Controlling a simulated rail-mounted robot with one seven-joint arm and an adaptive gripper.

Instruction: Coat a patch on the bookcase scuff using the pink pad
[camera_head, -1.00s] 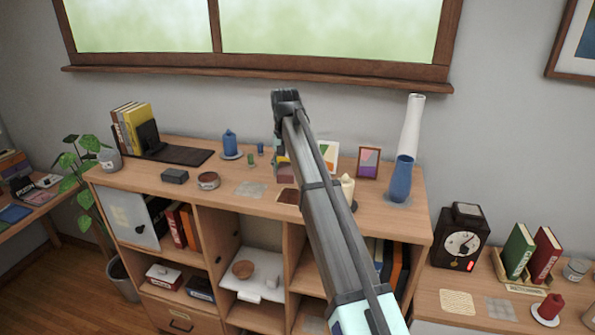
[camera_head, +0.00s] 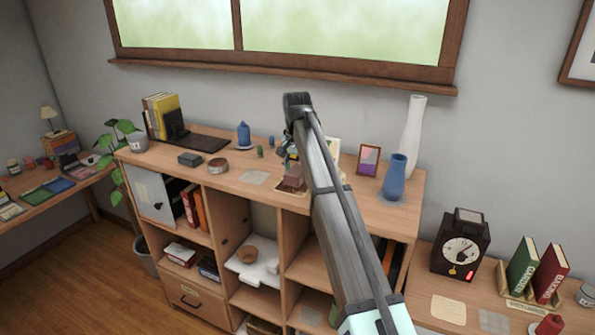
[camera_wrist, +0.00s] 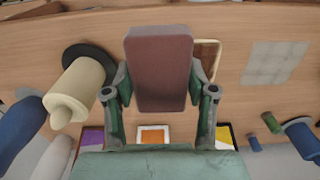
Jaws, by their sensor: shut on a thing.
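The pink pad (camera_wrist: 160,68), a dull pinkish block, is held between the two fingers of my gripper (camera_wrist: 160,95); it also shows in the head view (camera_head: 294,177), partly behind my arm. It is over or beside a small shallow tray (camera_head: 282,187) on the bookcase top; the tray's pale rim shows behind the pad in the wrist view (camera_wrist: 207,50). I cannot tell whether pad and tray touch. A greyish square patch (camera_head: 255,177), probably the scuff, lies on the bookcase top (camera_head: 225,180) left of the tray. In the wrist view the patch (camera_wrist: 275,63) is right of the pad.
A cream candle (camera_wrist: 75,90) on a dark dish stands close to my gripper. Picture frames (camera_head: 369,159), a blue vase (camera_head: 396,177) and a white vase (camera_head: 413,135) stand to the right. A round tin (camera_head: 218,166) and dark box (camera_head: 190,159) stand left of the patch.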

